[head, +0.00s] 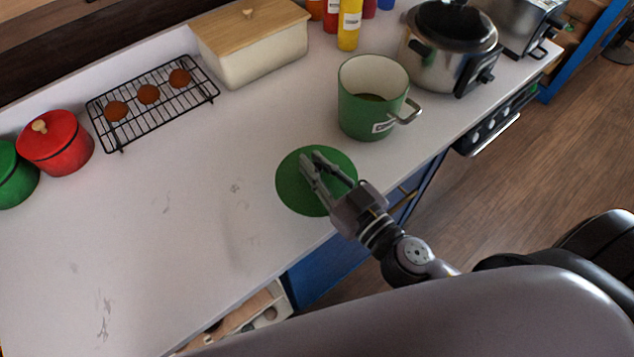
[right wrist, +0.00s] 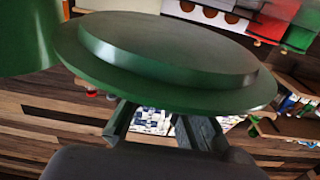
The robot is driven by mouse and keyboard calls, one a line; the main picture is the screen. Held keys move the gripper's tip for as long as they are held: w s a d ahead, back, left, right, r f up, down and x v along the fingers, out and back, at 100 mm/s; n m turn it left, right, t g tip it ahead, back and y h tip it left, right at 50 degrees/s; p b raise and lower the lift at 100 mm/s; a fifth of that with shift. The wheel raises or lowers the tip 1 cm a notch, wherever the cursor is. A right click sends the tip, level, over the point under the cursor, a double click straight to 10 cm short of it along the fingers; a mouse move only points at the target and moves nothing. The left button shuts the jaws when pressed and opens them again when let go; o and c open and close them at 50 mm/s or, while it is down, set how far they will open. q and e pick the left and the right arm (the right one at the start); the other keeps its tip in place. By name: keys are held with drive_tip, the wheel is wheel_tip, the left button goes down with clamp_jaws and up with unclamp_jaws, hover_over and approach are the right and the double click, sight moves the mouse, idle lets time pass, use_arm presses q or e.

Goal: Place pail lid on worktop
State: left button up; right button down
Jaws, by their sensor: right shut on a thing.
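The round green pail lid (head: 293,188) shows over the worktop (head: 190,190) near its front edge; I cannot tell whether it touches the surface. My right gripper (head: 312,160) reaches over the lid from the front right, its fingers shut on it. In the right wrist view the lid (right wrist: 165,50) fills the upper middle, with a raised round step, and the fingers (right wrist: 160,120) meet it; their tips are hidden behind it. The open green pail (head: 360,110) stands just behind the lid, upright, with a metal handle at its right. My left gripper is out of view.
A black rack (head: 150,118) with three round brown items, a cream box with wooden lid (head: 255,55), a red pot (head: 56,145) and a metal cooker (head: 440,60) stand along the back and sides. The worktop left of the lid is clear.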

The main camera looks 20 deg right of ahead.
wheel_tip(320, 180, down, 4)
drive_tip(key=shift+r+b, duration=0.1)
drive_tip(key=shift+b, duration=1)
drive_tip(key=shift+f, duration=0.35)
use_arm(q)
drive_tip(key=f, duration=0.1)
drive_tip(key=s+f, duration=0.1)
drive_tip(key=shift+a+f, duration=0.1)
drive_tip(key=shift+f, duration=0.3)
use_arm(e)
drive_tip(key=shift+f+b, duration=0.2)
drive_tip(key=shift+b, duration=0.15)
drive_tip(key=c, duration=1.6)
unclamp_jaws()
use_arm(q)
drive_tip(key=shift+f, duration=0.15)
use_arm(e)
drive_tip(key=shift+r, duration=0.15)
